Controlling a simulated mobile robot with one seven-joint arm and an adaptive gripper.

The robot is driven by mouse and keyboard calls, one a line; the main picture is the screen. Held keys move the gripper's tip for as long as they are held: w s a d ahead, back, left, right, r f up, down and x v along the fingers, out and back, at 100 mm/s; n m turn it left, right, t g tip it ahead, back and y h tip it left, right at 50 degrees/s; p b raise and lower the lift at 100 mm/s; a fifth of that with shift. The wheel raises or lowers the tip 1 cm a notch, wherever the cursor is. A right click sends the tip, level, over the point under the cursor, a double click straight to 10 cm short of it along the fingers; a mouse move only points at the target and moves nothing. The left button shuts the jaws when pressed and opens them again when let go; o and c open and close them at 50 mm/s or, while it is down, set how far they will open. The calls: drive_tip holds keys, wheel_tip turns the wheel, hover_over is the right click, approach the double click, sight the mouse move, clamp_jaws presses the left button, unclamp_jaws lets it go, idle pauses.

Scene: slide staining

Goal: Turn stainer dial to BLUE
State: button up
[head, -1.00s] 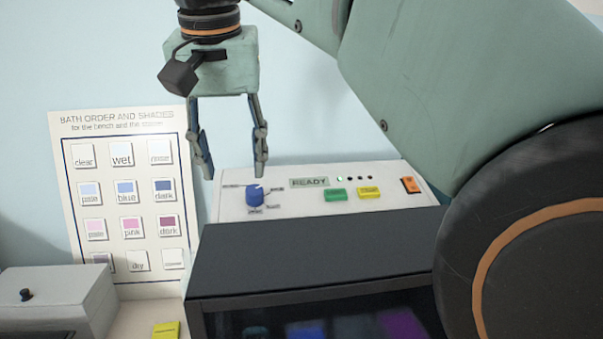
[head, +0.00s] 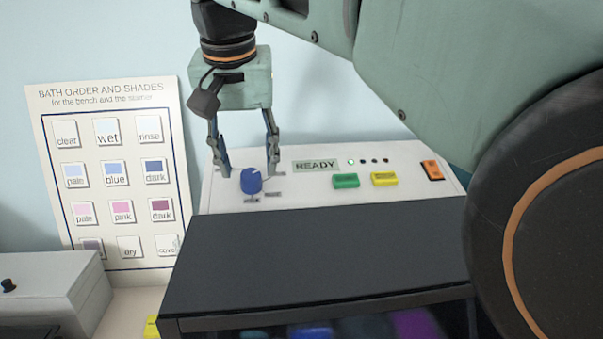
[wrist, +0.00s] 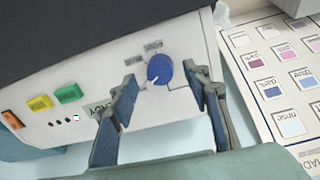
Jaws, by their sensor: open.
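The stainer dial (head: 251,181) is a round blue knob with a white pointer mark, on the white control panel (head: 300,198). Small dark labels surround it, too small to read. In the head view the pointer aims up and slightly right. My gripper (head: 248,174) is open and points down at the panel, with one finger to each side of the dial. In the wrist view the dial (wrist: 160,69) shows between the fingertips (wrist: 162,84), with gaps on both sides. I cannot tell how far the tips are from the panel.
The panel also has a READY display (head: 316,166), a green button (head: 345,181), a yellow button (head: 384,179) and an orange switch (head: 432,170). The stainer's dark lid (head: 320,255) lies in front. A shade chart (head: 110,180) and a grey box (head: 50,290) are at left.

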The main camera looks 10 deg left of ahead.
sight(251, 179)
drive_tip(key=shift+x, duration=1.4)
drive_tip(key=shift+c, duration=0.4)
drive_tip(key=c, duration=1.1)
drive_tip(key=m+p, duration=0.1)
drive_tip(key=m, duration=0.4)
drive_tip(key=shift+w+r+m, duration=0.1)
drive_tip(key=shift+r+m, duration=0.05)
drive_tip(key=shift+m, duration=0.15)
drive_tip(key=m+p, duration=0.1)
drive_tip(key=m, duration=0.5)
